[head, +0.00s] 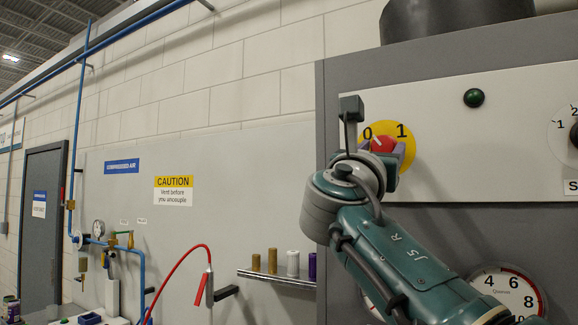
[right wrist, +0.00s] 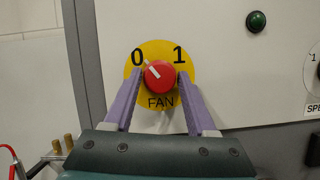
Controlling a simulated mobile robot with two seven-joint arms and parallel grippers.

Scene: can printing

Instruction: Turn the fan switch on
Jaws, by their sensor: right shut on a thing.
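The fan switch is a red round knob (head: 383,144) on a yellow disc (head: 408,152) marked 0 and 1, on the white panel of a grey cabinet. In the right wrist view the red knob (right wrist: 159,74) has a white pointer line tilted up and left, toward the 0. The word FAN shows below it on the yellow disc (right wrist: 160,50). My right gripper (right wrist: 158,78) has its purple fingers on either side of the knob and is shut on it. In the head view the right gripper (head: 382,148) partly covers the knob. My left gripper is not in view.
A dark green lamp (head: 473,97) sits on the panel to the right of the switch. Another dial (head: 573,132) is at the right edge and a round gauge (head: 507,292) is below. A shelf (head: 275,276) with small cylinders is on the wall to the left.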

